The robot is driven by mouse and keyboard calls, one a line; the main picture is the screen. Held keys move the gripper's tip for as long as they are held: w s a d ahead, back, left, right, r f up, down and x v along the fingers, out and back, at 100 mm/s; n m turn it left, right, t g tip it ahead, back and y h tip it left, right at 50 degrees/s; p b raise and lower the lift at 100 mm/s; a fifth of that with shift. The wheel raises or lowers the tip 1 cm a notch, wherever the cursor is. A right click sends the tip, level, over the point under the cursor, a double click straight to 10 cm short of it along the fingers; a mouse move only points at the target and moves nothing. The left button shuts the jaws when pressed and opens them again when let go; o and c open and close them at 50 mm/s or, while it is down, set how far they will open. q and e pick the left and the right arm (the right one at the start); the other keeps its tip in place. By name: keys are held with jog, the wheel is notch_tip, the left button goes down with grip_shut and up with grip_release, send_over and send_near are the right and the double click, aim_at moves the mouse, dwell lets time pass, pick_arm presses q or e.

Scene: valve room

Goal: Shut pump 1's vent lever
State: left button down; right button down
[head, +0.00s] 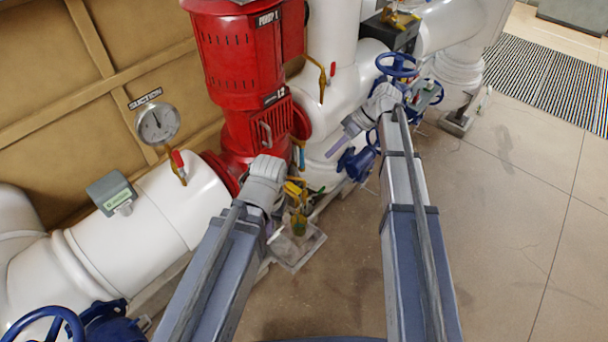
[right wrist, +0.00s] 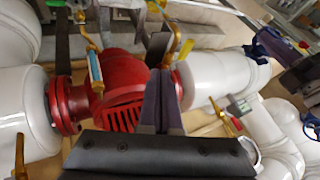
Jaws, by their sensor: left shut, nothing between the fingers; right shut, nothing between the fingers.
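Pump 1 (head: 243,60) is the red machine at upper centre in the head view; its red casing (right wrist: 125,85) shows in the right wrist view. A brass cock with a blue handle (right wrist: 95,66) stands at the casing, and its blue handle (head: 301,158) shows small in the head view. I cannot tell for sure that this is the vent lever. My right gripper (head: 334,151) is shut and empty, right of the pump, apart from that handle in the head view. My left gripper (head: 266,178) is shut, in front of the pump's lower body; its fingertips are mostly hidden.
White pipes (head: 150,215) run left and right of the pump. A gauge (head: 158,123) and a red-handled cock (head: 178,163) sit on the suction pipe. Blue handwheels (head: 397,65) stand behind my right gripper. Brass fittings (head: 296,190) lie near my left gripper. Floor at right is clear.

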aim_at(288, 184)
jog(key=shift+a+f, duration=0.1)
jog(key=s+a+f+b, duration=0.3)
jog(key=a+f+b, duration=0.4)
jog(key=a+b, duration=0.1)
jog(key=shift+s+a+f, duration=0.25)
jog(key=shift+a+f, duration=0.15)
dwell(0.5)
